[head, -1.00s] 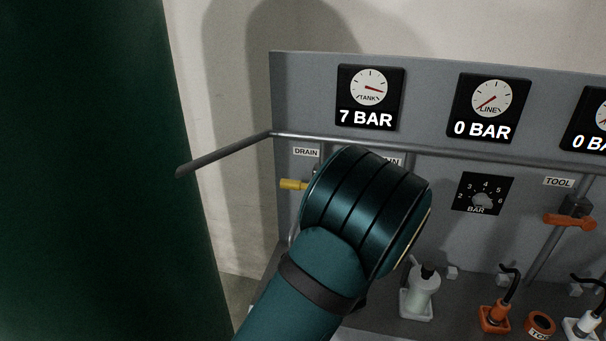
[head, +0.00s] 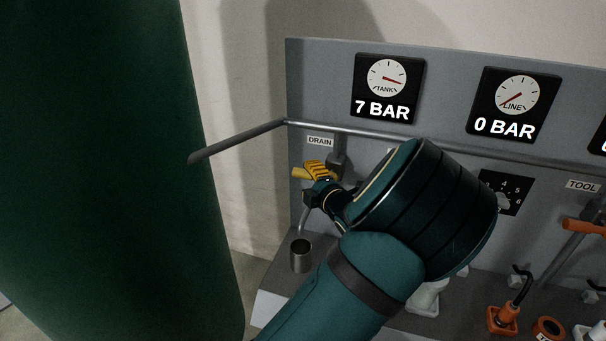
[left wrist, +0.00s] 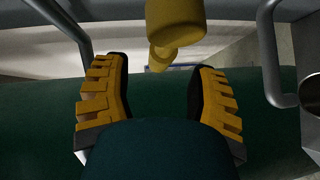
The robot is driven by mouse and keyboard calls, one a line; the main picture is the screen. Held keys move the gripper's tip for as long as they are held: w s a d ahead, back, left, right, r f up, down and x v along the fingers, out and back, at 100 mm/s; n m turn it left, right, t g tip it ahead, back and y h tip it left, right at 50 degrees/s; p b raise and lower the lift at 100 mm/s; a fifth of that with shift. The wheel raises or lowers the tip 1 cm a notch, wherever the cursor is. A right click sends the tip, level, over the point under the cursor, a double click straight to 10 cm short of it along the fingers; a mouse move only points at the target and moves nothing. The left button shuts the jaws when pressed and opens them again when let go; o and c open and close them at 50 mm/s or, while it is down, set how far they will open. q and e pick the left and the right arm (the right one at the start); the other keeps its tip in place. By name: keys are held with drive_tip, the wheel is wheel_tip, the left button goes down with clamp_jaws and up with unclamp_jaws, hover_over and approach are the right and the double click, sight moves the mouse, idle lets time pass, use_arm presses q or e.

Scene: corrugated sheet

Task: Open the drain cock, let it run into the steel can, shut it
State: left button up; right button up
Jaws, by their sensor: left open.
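The drain cock's yellow handle (head: 298,173) sticks out to the left under the DRAIN label (head: 320,141) on the grey panel. My left gripper (head: 318,182) is at the handle, and its yellow-padded fingers partly cover it. In the left wrist view the fingers (left wrist: 161,78) stand apart, and the yellow handle (left wrist: 176,32) lies at the top between them, with gaps visible on both sides. The steel can (head: 301,256) stands upright on the ledge below the cock; its inside is dark. What seems to be its rim shows at the right edge of the left wrist view.
A grey rail (head: 238,141) juts out left of the panel. A dark green tank (head: 110,170) fills the left side. The TANK gauge (head: 388,88) reads 7 BAR and the LINE gauge (head: 507,104) 0 BAR. An orange handle (head: 583,226) is at right.

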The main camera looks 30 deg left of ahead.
sight(306, 176)
use_arm(q)
drive_tip(key=shift+x, duration=2.2)
clamp_jaws()
